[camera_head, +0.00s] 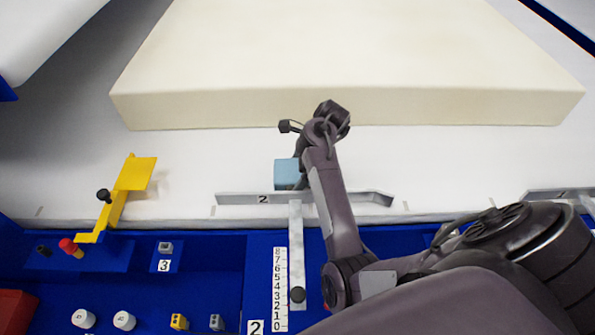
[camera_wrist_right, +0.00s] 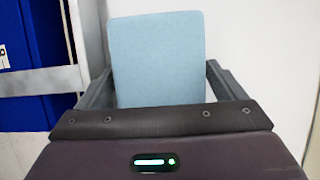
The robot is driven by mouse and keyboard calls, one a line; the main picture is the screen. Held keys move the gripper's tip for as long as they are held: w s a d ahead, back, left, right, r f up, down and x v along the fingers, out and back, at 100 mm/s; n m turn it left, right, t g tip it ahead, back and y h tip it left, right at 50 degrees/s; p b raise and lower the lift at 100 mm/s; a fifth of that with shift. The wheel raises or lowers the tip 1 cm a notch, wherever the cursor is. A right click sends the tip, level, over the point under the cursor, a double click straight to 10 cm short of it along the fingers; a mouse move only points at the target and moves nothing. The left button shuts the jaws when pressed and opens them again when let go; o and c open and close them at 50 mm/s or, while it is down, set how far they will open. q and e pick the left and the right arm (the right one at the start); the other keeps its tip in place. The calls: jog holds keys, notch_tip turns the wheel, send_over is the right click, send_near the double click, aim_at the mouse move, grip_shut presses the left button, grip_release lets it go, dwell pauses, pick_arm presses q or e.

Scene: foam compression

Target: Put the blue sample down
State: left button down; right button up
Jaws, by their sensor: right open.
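The blue sample (camera_head: 286,174) is a light blue block on the white surface, just behind the grey metal bar (camera_head: 235,199) marked 2. Its right part is hidden by my right arm in the head view. In the right wrist view the blue sample (camera_wrist_right: 155,55) stands between the two fingers of my right gripper (camera_wrist_right: 160,88). The fingers are open, with a gap at the right finger; contact at the left finger is hard to tell. My right gripper (camera_head: 299,176) is mostly hidden behind its own wrist in the head view. My left gripper is not in view.
A large cream foam slab (camera_head: 350,107) lies behind the gripper. A yellow bracket (camera_head: 135,174) stands at the left. A scale strip (camera_head: 281,290) and a metal slide (camera_head: 297,250) lie in front on the blue bench. Small weights (camera_head: 83,318) sit front left.

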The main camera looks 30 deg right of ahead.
jog(key=v, duration=0.7)
jog(key=shift+s+d+r+p, duration=0.1)
jog(key=shift+r+p, duration=0.1)
jog(key=shift+p, duration=0.15)
jog(key=p+v, duration=0.3)
jog(key=shift+s+d+r+p, duration=0.15)
jog(key=shift+d+r+p, duration=0.05)
jog(key=shift+r+p, duration=0.4)
jog(key=shift+f, duration=0.15)
